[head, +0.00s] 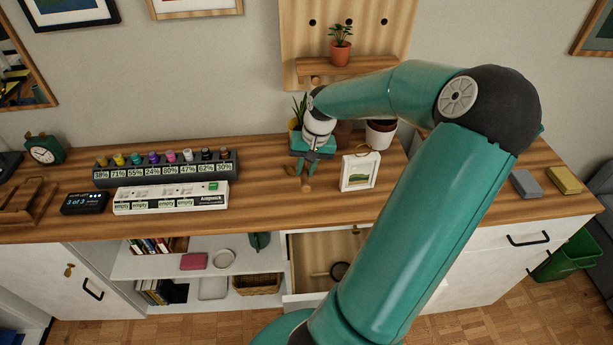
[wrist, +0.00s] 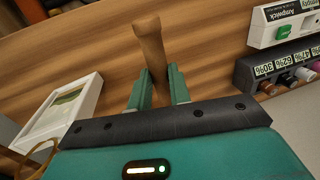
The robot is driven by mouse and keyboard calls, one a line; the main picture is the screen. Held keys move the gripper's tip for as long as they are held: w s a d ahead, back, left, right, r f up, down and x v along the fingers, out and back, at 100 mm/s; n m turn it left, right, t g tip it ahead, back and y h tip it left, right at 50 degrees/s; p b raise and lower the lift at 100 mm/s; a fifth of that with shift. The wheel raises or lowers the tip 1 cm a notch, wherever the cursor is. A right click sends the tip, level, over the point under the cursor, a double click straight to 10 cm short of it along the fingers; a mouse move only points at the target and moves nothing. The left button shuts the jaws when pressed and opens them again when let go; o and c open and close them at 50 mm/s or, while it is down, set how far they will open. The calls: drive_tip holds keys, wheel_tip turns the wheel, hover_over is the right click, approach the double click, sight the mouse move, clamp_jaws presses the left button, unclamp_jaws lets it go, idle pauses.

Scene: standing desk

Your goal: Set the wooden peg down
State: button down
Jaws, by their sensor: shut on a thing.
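The wooden peg (wrist: 150,45) is a brown rod with a rounded, slightly wider end. In the wrist view it sticks out from between the two green fingers of my gripper (wrist: 158,78), which is shut on it. In the head view my gripper (head: 308,164) hangs over the desk top (head: 260,190), and the peg's end (head: 306,186) shows just below the fingers. The rest of the peg is hidden by the fingers and wrist. I cannot tell whether the peg touches the desk.
A small white picture frame (head: 359,172) stands close right of my gripper. Potted plants stand behind. An open drawer (head: 322,262) is below. Bare desk lies between strip and frame.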

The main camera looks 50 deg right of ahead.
drive_tip(key=w+d+f, duration=0.1)
drive_tip(key=f, duration=0.1)
drive_tip(key=d+f, duration=0.1)
drive_tip(key=f, duration=0.1)
drive_tip(key=w+d+f, duration=0.1)
drive_tip(key=d, duration=0.1)
drive_tip(key=shift+w+f, duration=0.35)
drive_tip(key=shift+f, duration=0.05)
drive_tip(key=shift+w+d+f, duration=0.1)
drive_tip(key=shift+d+f, duration=0.1)
drive_tip(key=shift+f, duration=1.5)
drive_tip(key=shift+f, duration=0.15)
drive_tip(key=c, duration=1.6)
unclamp_jaws()
